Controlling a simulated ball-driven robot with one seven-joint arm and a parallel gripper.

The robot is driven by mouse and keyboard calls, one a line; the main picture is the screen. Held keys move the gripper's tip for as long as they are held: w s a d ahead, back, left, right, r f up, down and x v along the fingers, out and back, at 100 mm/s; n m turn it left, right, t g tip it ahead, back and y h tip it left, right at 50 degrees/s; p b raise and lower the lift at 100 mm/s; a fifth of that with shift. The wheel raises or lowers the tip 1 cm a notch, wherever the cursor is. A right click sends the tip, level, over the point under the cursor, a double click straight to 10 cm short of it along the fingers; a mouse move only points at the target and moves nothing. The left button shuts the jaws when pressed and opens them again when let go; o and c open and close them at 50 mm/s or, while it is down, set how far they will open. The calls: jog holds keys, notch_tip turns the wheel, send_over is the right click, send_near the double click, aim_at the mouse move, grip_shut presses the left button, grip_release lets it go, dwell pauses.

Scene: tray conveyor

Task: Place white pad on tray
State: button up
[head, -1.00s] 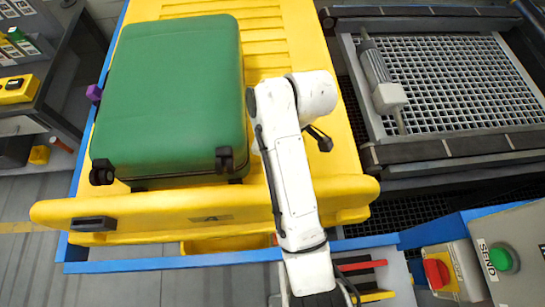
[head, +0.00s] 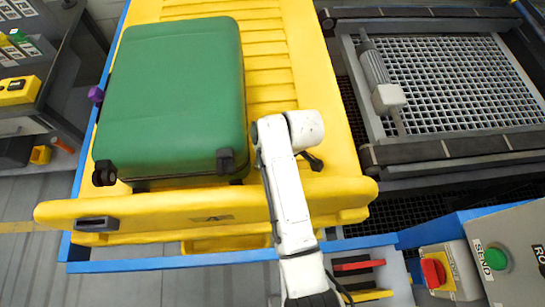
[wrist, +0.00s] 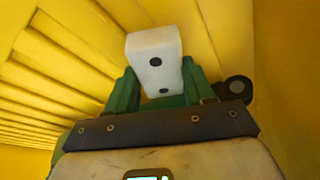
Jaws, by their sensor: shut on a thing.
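The white pad (wrist: 154,58), a block with two dark round spots, is held between the green fingers of my gripper (wrist: 157,85) in the wrist view. Yellow ribbed tray surface and side walls surround it there; whether the pad touches the tray I cannot tell. In the head view the yellow tray (head: 275,65) lies on a blue-framed conveyor, and my white arm reaches over its front edge on the right side. The pad and fingers are hidden behind my arm in that view.
A green suitcase (head: 172,95) lies on the tray's left part, beside my arm; its dark wheel shows in the wrist view (wrist: 237,87). The ribbed strip right of it is clear. A metal grate (head: 460,85) is at the right, a green SEND button (head: 496,258) at lower right.

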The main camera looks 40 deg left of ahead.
jog(key=shift+f, duration=0.15)
jog(key=o, duration=1.1)
jog(key=shift+c, duration=0.2)
jog(key=v, duration=1.2)
jog(key=shift+b, duration=0.4)
